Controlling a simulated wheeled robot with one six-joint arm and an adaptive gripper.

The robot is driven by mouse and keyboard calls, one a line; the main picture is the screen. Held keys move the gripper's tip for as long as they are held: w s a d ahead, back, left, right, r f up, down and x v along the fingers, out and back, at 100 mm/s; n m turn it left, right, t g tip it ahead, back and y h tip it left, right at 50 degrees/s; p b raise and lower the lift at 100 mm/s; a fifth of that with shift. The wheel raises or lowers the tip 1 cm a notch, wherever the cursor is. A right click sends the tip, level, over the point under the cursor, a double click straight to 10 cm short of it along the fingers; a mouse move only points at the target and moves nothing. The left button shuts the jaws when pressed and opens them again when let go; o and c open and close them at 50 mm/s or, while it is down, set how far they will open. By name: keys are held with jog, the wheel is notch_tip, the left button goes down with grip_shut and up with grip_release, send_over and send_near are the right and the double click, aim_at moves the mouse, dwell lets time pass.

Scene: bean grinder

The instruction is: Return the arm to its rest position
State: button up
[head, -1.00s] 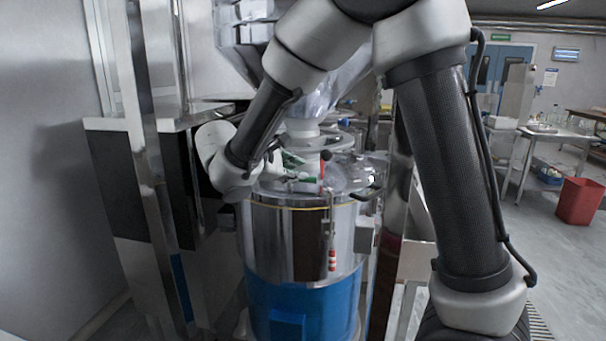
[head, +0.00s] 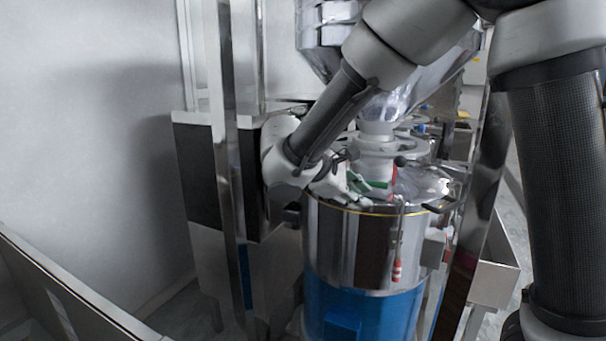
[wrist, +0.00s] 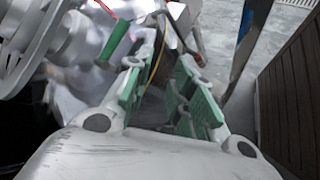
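My arm reaches down from the upper right of the head view, in front of the steel and blue grinder (head: 345,240). My gripper (head: 357,186) is at the left side of the grinder's top, close to its lid. In the wrist view the two green-padded fingers of my gripper (wrist: 164,82) are spread apart with nothing clearly held between them. A green handle-like piece (wrist: 115,42) with a red line shows beside the left finger. Whether a finger touches the grinder is hard to tell.
A steel post (head: 228,150) and a dark-sided cabinet (head: 200,185) are left of my gripper. A metal edge (head: 60,290) crosses the lower left, before a grey wall. Dark slats (wrist: 290,100) show at the right of the wrist view.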

jog(key=s+d+r+m+y, duration=0.1)
jog(key=s+d+m+y, duration=0.3)
jog(key=s+d, duration=0.5)
jog(key=s+d+r+m+y, duration=0.2)
jog(key=s+d+m+y, duration=0.3)
jog(key=s+d+m, duration=0.4)
jog(key=s+d, duration=0.1)
jog(key=s, duration=0.3)
jog(key=shift+s+d+r+m, duration=0.15)
jog(key=shift+s+r+m, duration=0.15)
jog(key=shift+s, duration=0.1)
jog(key=shift+g, duration=0.3)
